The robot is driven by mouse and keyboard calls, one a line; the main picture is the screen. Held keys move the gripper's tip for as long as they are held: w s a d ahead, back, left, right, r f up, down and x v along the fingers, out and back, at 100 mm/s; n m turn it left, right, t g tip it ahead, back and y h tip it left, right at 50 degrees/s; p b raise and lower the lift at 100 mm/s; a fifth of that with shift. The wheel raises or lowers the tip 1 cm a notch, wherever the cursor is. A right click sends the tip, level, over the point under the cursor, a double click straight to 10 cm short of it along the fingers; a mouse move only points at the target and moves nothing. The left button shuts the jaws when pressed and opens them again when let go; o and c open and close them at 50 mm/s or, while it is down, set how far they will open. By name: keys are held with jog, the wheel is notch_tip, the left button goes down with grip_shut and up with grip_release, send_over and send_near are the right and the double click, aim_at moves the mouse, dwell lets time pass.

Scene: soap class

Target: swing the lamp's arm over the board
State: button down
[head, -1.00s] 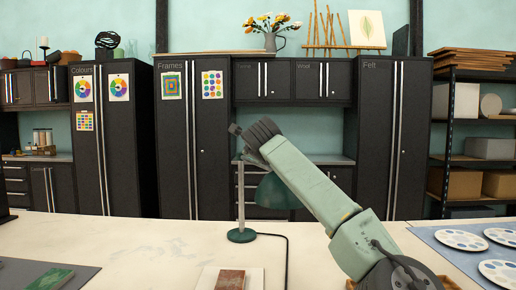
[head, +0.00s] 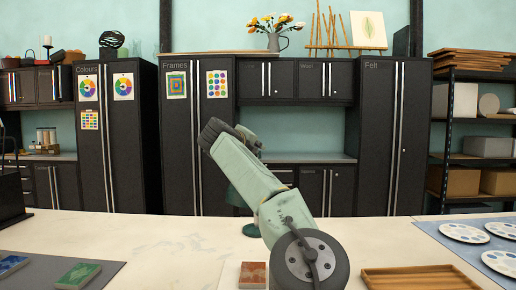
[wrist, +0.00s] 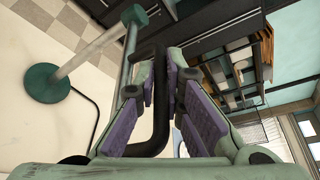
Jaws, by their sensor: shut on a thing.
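The lamp's green round base (head: 251,230) stands on the table behind my arm; it also shows in the wrist view (wrist: 47,83) with its pole. Its dark green shade (head: 234,196) shows partly beside my arm, left of the base. In the wrist view, the lamp's metal arm (wrist: 130,50) runs from a green joint at the pole's top. My gripper (wrist: 163,88), also in the head view (head: 214,133), has its purple pads closed around a black bent handle (wrist: 160,62). A pale board (head: 230,277) lies at the front under a red-brown soap bar (head: 253,275); my arm hides part of this area.
A grey mat (head: 110,270) with a green bar (head: 78,275) and a blue bar (head: 12,265) lies at the left. A wooden tray (head: 420,278) and paint palettes (head: 462,236) are at the right. The table's left middle is clear.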

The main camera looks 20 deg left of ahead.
jog(key=shift+a, duration=0.1)
dwell(0.3)
jog(key=c, duration=1.7)
grip_release()
jog(key=shift+s, duration=0.1)
jog(key=v, duration=1.1)
jog(key=shift+s+a+r, duration=0.1)
jog(key=shift+s+r, duration=0.1)
jog(key=shift+s, duration=0.2)
